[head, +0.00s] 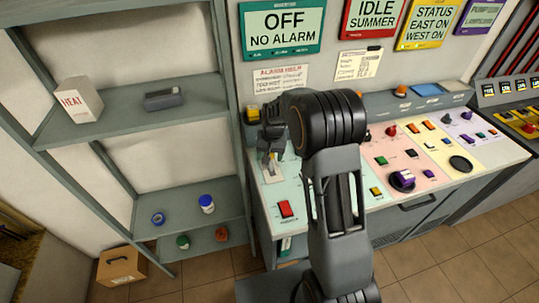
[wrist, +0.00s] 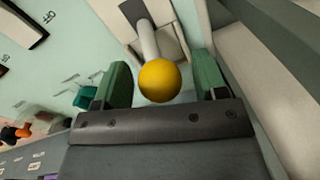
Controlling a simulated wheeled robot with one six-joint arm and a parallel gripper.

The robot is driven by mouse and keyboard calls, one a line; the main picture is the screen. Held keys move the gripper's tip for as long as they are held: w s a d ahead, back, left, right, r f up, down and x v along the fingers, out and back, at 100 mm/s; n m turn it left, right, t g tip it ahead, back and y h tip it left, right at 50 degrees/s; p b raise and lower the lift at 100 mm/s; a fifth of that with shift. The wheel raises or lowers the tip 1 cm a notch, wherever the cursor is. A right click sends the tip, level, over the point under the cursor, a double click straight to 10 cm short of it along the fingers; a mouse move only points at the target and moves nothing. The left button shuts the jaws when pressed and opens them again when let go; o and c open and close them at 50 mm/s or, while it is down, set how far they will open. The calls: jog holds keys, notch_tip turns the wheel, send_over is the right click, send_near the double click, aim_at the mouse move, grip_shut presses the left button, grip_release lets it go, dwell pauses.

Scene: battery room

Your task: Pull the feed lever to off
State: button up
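In the wrist view the lever has a yellow ball knob (wrist: 160,80) on a pale grey shaft (wrist: 147,40), which rises from a light plate. My gripper (wrist: 163,78) is open, with one green finger on each side of the knob and a visible gap on both sides. In the head view my gripper (head: 271,150) is over the left end of the console, above a pale lever plate (head: 271,174). The knob is hard to make out there because my gripper and arm cover much of it.
The console (head: 510,148) carries several other controls to the right. A grey shelf unit (head: 190,110) stands close on the left.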

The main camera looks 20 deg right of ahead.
grip_shut()
dwell(0.4)
